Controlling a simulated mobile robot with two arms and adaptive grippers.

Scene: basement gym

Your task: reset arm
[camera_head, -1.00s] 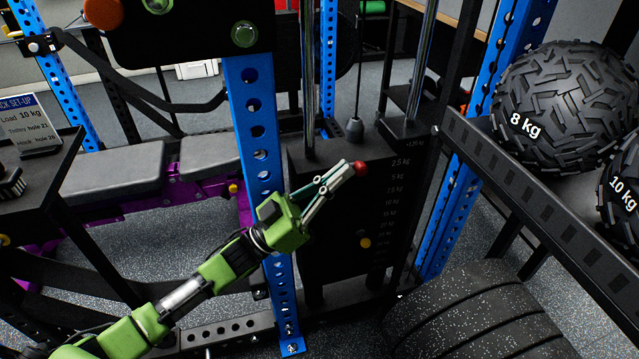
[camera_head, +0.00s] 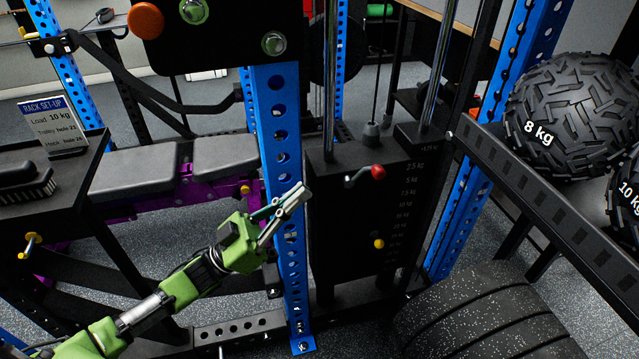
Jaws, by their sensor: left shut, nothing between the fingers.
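My left gripper (camera_head: 296,196) is green with grey fingers. It is shut and empty, in front of the blue perforated upright (camera_head: 279,135). It points up and to the right, apart from the weight stack. The black weight stack (camera_head: 340,235) carries a column of kg labels. A pin with a red knob (camera_head: 377,171) sits near its top, by the 2.5 kg label. A yellow knob (camera_head: 379,244) shows lower on the stack. My right gripper is not in view.
A black rail (camera_head: 550,205) and tyre-like balls marked 8 kg (camera_head: 570,110) and 10 kg stand at right. Stacked black plates (camera_head: 490,315) lie at lower right. A grey bench (camera_head: 140,170) and a sign (camera_head: 52,125) are at left.

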